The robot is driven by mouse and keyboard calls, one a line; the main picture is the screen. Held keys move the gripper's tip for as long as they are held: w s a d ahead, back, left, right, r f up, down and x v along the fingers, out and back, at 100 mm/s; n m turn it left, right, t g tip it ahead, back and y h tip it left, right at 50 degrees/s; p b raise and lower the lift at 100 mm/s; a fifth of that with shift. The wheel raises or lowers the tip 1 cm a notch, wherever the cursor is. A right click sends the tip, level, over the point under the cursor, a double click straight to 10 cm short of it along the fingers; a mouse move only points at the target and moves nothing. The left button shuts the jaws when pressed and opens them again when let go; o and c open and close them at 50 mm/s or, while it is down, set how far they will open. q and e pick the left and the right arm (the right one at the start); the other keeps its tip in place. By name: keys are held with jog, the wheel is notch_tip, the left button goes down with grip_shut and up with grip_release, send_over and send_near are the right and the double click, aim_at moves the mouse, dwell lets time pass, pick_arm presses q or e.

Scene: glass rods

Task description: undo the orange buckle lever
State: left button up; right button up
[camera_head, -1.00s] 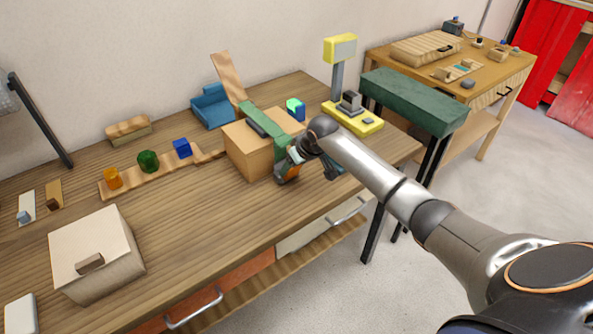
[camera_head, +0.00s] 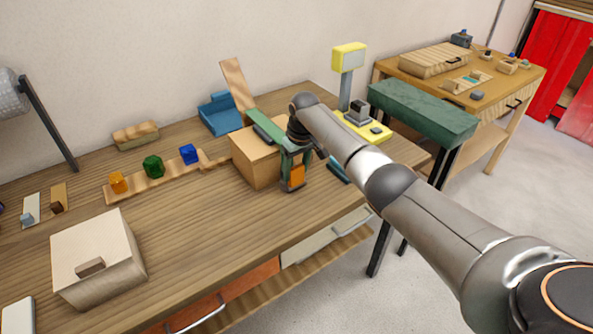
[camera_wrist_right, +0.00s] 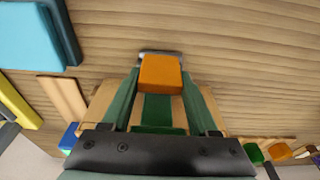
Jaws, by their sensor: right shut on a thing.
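A wooden box (camera_head: 257,165) stands on the bench with a green strap (camera_head: 266,124) over its top. The orange buckle lever (camera_head: 297,175) is at the box's front right side. In the right wrist view the orange lever (camera_wrist_right: 160,72) lies between the tips of the two dark green fingers, with a grey metal edge behind it. My right gripper (camera_head: 293,184) points down beside the box, shut on the lever. It hides part of the strap and the buckle. My left gripper is not in view.
A yellow stand (camera_head: 369,128) and a green bench (camera_head: 420,112) are to the right. A wooden strip (camera_head: 137,187) with coloured blocks and a pale box (camera_head: 95,250) are to the left. The bench front (camera_head: 220,235) is clear.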

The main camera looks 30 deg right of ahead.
jog(key=shift+f, duration=0.1)
dwell(0.3)
jog(key=o, duration=1.4)
jog(key=r, duration=0.4)
jog(key=s+r, duration=0.1)
jog(key=r, duration=0.3)
jog(key=s+r, duration=0.1)
jog(key=r, duration=0.3)
jog(key=shift+r, duration=0.25)
jog(key=shift+f, duration=0.1)
